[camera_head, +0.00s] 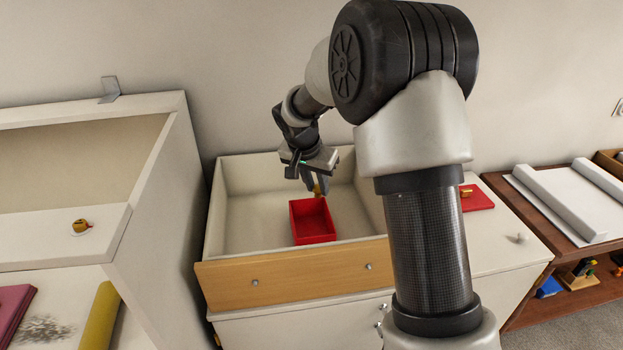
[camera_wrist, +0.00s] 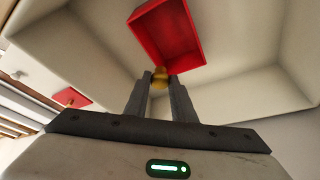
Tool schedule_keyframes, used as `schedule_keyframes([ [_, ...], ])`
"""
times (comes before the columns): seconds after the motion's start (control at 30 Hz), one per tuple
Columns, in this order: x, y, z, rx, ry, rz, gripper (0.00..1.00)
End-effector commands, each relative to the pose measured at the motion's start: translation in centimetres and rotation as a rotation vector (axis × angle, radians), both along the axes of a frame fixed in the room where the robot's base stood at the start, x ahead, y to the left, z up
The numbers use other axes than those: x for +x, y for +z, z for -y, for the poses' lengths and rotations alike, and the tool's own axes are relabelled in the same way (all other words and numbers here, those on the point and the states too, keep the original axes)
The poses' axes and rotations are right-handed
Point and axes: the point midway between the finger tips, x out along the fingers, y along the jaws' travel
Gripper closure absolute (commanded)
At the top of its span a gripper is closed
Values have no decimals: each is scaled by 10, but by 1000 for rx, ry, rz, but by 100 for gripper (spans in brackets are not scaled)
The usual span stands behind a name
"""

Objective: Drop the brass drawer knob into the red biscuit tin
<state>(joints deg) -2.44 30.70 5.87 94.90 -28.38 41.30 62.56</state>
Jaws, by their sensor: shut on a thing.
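My gripper (camera_wrist: 159,84) is shut on the brass drawer knob (camera_wrist: 160,76); the knob also shows small and golden below the fingers in the head view (camera_head: 317,190). The red biscuit tin (camera_head: 315,240) is an open, empty-looking box inside a pulled-out white drawer with a wooden front. In the head view the knob appears near the tin's far rim, above the drawer floor. In the wrist view the tin (camera_wrist: 170,38) lies just beyond the fingertips. I cannot tell whether the knob is over the tin's opening.
The open drawer (camera_head: 250,215) has bare floor around the tin and raised walls on its sides. A red lid-like plate (camera_head: 478,198) with a small golden thing on it lies on the right cabinet top. Another golden thing (camera_head: 81,226) sits on a left shelf.

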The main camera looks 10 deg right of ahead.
Motion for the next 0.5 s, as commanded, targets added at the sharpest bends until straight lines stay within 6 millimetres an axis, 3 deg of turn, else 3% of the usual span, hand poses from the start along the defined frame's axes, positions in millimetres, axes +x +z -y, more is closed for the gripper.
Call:
schedule_keyframes([
  [0.03, 0, -12, 0, 0, 1, -1, 98],
  [0.5, -1, -50, 0, 2, 2, -1, 98],
])
